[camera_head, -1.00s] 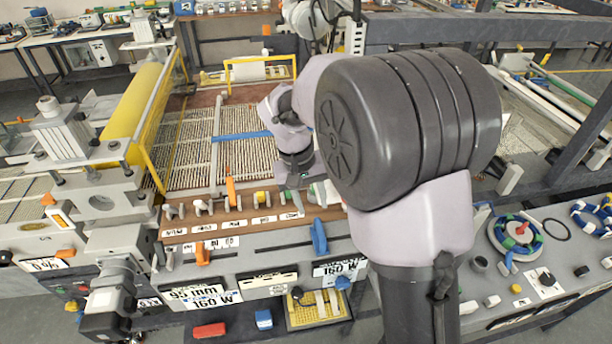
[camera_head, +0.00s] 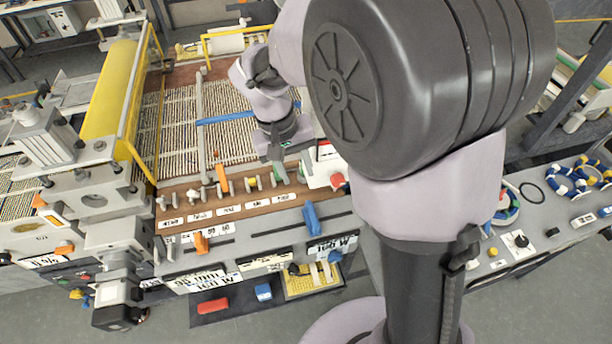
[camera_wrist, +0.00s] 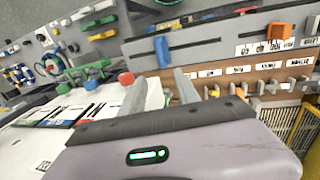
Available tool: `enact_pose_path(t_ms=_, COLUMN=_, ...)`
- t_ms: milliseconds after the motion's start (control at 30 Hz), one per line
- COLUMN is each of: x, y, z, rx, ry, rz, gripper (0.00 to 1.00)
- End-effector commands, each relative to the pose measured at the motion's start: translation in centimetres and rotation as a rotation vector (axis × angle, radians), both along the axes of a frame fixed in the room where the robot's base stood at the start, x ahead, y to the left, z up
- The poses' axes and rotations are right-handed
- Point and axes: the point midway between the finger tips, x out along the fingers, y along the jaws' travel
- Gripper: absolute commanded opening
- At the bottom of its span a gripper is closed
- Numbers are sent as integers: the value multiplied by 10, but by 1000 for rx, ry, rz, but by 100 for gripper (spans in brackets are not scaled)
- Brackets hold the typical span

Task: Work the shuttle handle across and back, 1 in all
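I cannot tell for sure which handle is the shuttle handle. An upright orange handle (camera_head: 222,178) stands on the brown wooden strip at the front of the mesh machine. A blue handle (camera_head: 311,217) sits in the grey panel below it; it also shows in the wrist view (camera_wrist: 162,52). Another orange handle (camera_head: 201,243) sits lower left in that panel. My gripper (camera_head: 278,172) is over the strip's right end. In the wrist view my gripper (camera_wrist: 159,86) has its two fingers apart, with no handle seen held between them. My arm hides part of the machine's right side.
The wooden strip (camera_head: 230,211) carries a row of small pegs and labels. A white box with a red knob (camera_head: 338,180) stands just right of my gripper. A yellow roller (camera_head: 106,95) lies left of the mesh bed (camera_head: 226,137). A second bench (camera_head: 555,243) is at right.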

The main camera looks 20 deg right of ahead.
Motion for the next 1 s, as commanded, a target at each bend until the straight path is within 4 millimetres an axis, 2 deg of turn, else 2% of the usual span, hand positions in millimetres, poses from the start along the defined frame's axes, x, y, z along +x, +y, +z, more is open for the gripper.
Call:
enact_pose_path(t_ms=400, x=-2, y=-23, z=-120, rx=0, ry=7, rz=-2, gripper=38)
enact_pose_path(t_ms=500, x=-2, y=-27, z=-142, rx=1, ry=5, rz=-1, gripper=38)
enact_pose_path(t_ms=700, x=-1, y=-33, z=-166, rx=1, ry=2, rz=0, gripper=38)
enact_pose_path(t_ms=1000, x=-1, y=-33, z=-169, rx=1, ry=1, rz=-1, gripper=38)
